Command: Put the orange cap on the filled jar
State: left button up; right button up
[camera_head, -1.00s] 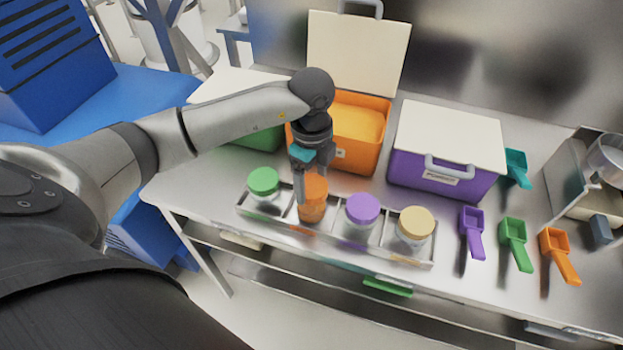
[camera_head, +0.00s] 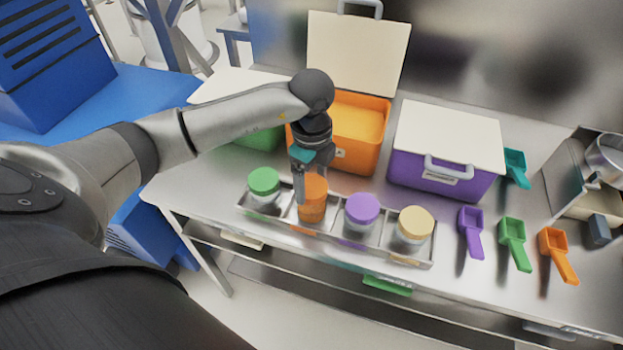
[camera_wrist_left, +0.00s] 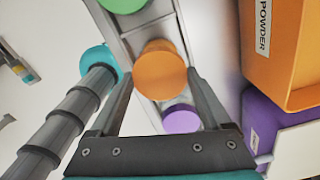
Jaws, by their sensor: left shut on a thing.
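The orange cap (camera_head: 316,184) sits on top of the filled jar (camera_head: 312,209), which holds orange contents and stands in the second compartment from the left of the metal rack (camera_head: 388,254). My left gripper (camera_head: 302,197) comes down from above and is shut on the orange cap. In the left wrist view the orange cap (camera_wrist_left: 160,72) lies between the two fingers of the gripper (camera_wrist_left: 156,84). Part of the cap and jar is hidden by a finger in the head view. I cannot tell whether the cap is fully seated. My right gripper is not in view.
Jars with green (camera_head: 264,180), purple (camera_head: 362,208) and tan (camera_head: 416,223) caps share the rack. The open orange bin (camera_head: 362,160) stands behind, with a closed purple bin (camera_head: 420,190) beside it. Purple, green and orange scoops (camera_head: 560,262) lie at the right.

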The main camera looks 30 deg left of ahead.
pick_arm(q)
jog(key=shift+f+b, duration=0.35)
jog(key=shift+f, duration=0.45)
dwell(0.6)
dwell(0.5)
jog(key=o, duration=1.1)
jog(key=shift+r+p, duration=3.3)
jog(key=shift+r, duration=0.25)
jog(key=shift+f, duration=0.1)
